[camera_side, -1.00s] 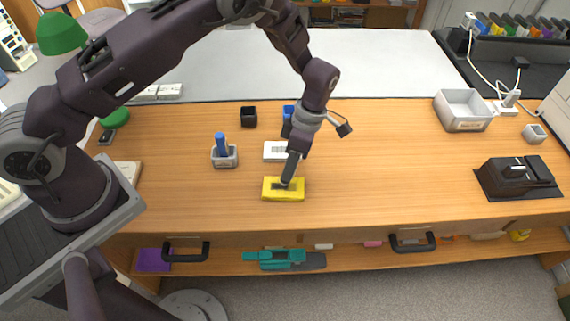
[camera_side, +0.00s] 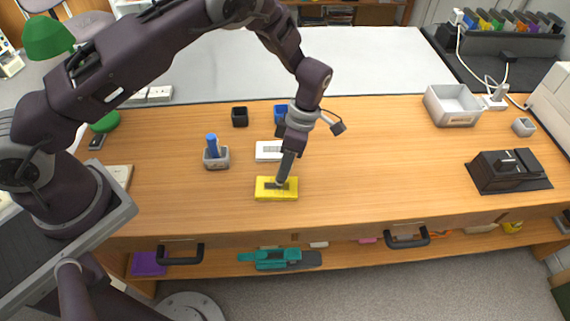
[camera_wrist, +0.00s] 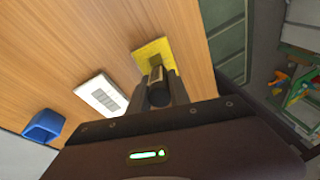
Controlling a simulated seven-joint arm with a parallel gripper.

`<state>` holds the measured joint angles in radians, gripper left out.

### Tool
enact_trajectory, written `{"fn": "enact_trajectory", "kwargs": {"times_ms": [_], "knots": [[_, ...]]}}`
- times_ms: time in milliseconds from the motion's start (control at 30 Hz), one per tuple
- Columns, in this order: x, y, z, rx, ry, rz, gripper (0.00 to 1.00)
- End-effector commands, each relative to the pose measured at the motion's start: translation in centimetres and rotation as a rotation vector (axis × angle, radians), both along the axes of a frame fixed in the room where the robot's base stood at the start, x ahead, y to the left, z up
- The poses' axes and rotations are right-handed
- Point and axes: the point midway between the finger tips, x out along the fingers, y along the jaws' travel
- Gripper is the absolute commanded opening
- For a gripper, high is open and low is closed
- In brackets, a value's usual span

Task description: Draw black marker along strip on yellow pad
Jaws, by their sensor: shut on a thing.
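The yellow pad (camera_side: 264,194) lies flat near the front edge of the desk, with a dark strip on its top. It also shows in the wrist view (camera_wrist: 143,52). My gripper (camera_side: 282,176) points down over the pad and is shut on a dark marker. The marker (camera_wrist: 157,74) shows end-on between the fingers in the wrist view. Its lower end is at or just above the strip; I cannot tell whether it touches. My fingers hide part of the strip.
A white pad (camera_side: 266,151) lies just behind the yellow one. A grey cup (camera_side: 217,160) with a blue marker (camera_side: 212,143) stands left. A black cup (camera_side: 240,117) and a blue cup (camera_side: 280,112) are behind. A grey tray (camera_side: 453,106) and black device (camera_side: 507,171) stand right; the desk between is clear.

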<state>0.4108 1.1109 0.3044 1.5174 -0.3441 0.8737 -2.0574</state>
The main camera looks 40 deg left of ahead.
Motion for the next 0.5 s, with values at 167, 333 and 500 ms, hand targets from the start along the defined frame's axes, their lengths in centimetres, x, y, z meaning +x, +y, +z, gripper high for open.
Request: {"fn": "enact_trajectory", "kwargs": {"times_ms": [167,333,500], "knots": [[0.7,-0.8,0.0,0.000,-0.002,-0.002,0.00],[0.1,-0.1,0.2,-0.001,0.000,0.002,0.00],[-0.7,0.8,0.2,0.000,-0.001,0.000,0.00]]}}
